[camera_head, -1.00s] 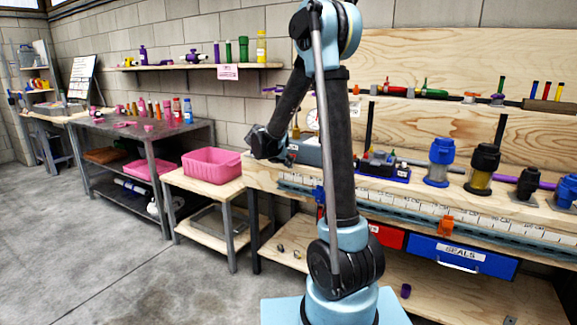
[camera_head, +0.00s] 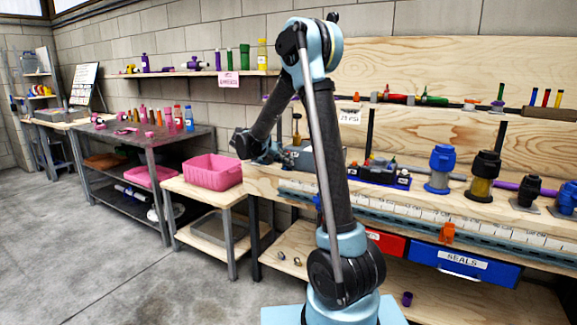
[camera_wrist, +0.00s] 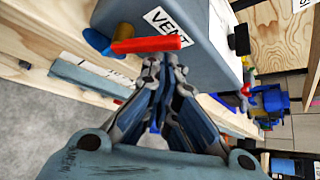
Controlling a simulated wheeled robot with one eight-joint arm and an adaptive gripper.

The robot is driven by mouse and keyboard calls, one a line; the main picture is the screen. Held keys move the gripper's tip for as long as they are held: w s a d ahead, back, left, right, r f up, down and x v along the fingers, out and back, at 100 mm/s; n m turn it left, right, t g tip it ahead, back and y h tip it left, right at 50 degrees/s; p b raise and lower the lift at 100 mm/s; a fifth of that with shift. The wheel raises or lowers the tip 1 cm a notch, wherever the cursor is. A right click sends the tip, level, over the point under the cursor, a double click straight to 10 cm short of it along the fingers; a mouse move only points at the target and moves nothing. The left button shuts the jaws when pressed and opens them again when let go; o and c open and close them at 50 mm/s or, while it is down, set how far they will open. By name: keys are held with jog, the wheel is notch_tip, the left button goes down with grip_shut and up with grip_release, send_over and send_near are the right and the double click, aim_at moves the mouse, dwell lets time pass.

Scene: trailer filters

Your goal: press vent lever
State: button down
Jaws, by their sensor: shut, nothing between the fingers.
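The red vent lever (camera_wrist: 147,44) lies across the face of a grey box (camera_wrist: 195,48), just below its white VENT label (camera_wrist: 166,22), in the wrist view. Its left end meets a blue round part (camera_wrist: 97,40). My gripper (camera_wrist: 161,66) is shut and empty, with its fingertips just below the lever's right half. I cannot tell whether they touch it. In the head view my gripper (camera_head: 268,153) is beside the grey box (camera_head: 303,158) on the bench. The lever cannot be made out there.
A blue tray of small parts (camera_head: 380,176) and a blue-capped filter (camera_head: 440,168) stand to the right on the bench. A pink bin (camera_head: 213,172) stands on the lower table at left. A blue SEALS drawer (camera_head: 463,261) is under the bench. The floor at left is clear.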

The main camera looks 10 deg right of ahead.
jog(key=shift+r, duration=0.8)
jog(key=shift+d, duration=0.1)
jog(key=s+a, duration=0.5)
jog(key=a, duration=0.1)
jog(key=shift+a+r, duration=0.25)
dwell(0.6)
